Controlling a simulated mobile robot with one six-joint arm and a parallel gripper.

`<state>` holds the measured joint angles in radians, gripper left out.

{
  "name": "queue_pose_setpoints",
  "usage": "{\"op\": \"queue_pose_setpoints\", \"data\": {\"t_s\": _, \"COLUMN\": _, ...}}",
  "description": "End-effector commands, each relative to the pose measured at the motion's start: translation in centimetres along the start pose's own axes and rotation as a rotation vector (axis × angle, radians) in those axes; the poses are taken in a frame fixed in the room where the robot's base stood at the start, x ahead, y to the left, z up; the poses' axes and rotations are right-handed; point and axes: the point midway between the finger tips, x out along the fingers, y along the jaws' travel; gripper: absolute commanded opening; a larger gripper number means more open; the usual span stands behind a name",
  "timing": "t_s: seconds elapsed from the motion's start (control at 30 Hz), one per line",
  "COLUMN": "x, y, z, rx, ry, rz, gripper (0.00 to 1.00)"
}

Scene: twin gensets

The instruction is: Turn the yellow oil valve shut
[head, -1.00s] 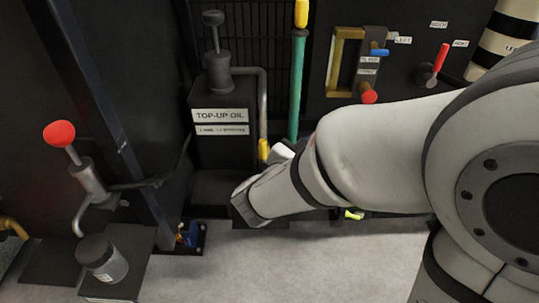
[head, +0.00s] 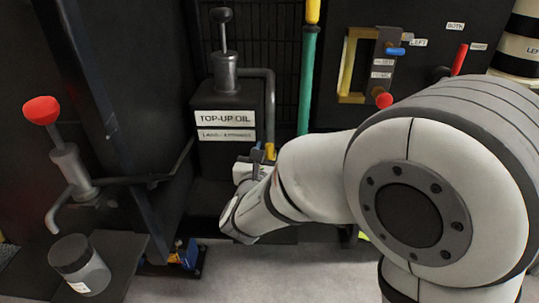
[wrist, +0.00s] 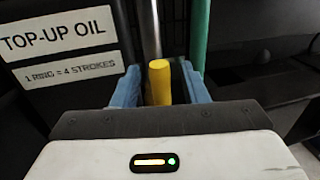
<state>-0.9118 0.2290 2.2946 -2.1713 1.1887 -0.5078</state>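The yellow oil valve handle (head: 270,151) sits at the lower end of the grey pipe beside the black TOP-UP OIL box (head: 224,150). In the wrist view the yellow handle (wrist: 160,82) stands upright between the blue fingertips of my gripper (wrist: 161,90). The fingers are apart, one on each side of the handle, with a narrow gap visible on both sides. My gripper (head: 256,168) is at the handle in the head view, partly hidden by my own wrist. The valve's body below the handle is hidden.
A green pipe with a yellow top (head: 308,75) rises just right of the valve. A panel with a red lever (head: 459,60) and a yellow frame (head: 350,68) is to the right. A red-knobbed hand pump (head: 65,150) and a jar (head: 80,265) stand at left.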

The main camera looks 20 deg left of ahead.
Motion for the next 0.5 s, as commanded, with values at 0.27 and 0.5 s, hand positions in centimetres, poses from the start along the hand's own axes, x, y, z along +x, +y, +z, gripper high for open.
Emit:
{"op": "queue_pose_setpoints", "data": {"t_s": 0.27, "x": 0.27, "y": -0.02, "z": 0.02, "rx": 0.000, "ry": 0.000, "rz": 0.000, "gripper": 0.40}}
{"op": "queue_pose_setpoints", "data": {"t_s": 0.5, "x": 0.22, "y": 0.06, "z": 0.01, "rx": 0.000, "ry": 0.000, "rz": 0.001, "gripper": 0.22}}
